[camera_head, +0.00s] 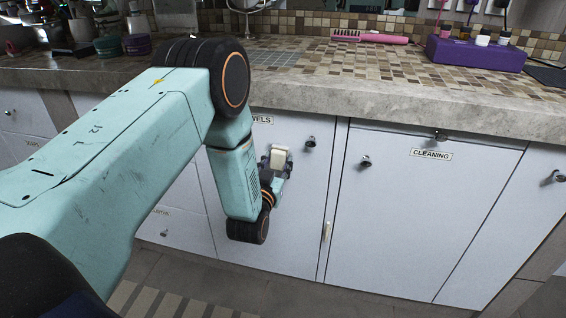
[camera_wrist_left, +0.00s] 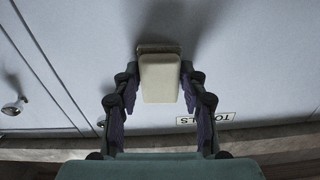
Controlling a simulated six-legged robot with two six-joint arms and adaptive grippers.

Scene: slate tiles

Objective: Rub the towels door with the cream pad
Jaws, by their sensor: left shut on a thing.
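The towels door (camera_head: 295,215) is a pale grey cupboard front under the counter, with its label partly covered by my left arm. The label also shows upside down on the door in the left wrist view (camera_wrist_left: 230,60). My left gripper (camera_head: 277,162) is in front of the door's upper part, left of its dark knob (camera_head: 310,142). It is shut on the cream pad (camera_wrist_left: 160,80), a small block with a thin darker layer at its far end. The pad's far end is close to the door; I cannot tell if it touches. My right gripper is not in view.
The cleaning door (camera_head: 420,220) with its knob (camera_head: 365,161) is to the right. The stone counter edge (camera_head: 400,92) juts out above the doors. A pink brush (camera_head: 370,38) and a purple box (camera_head: 476,54) lie on the tiled top. The floor in front looks clear.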

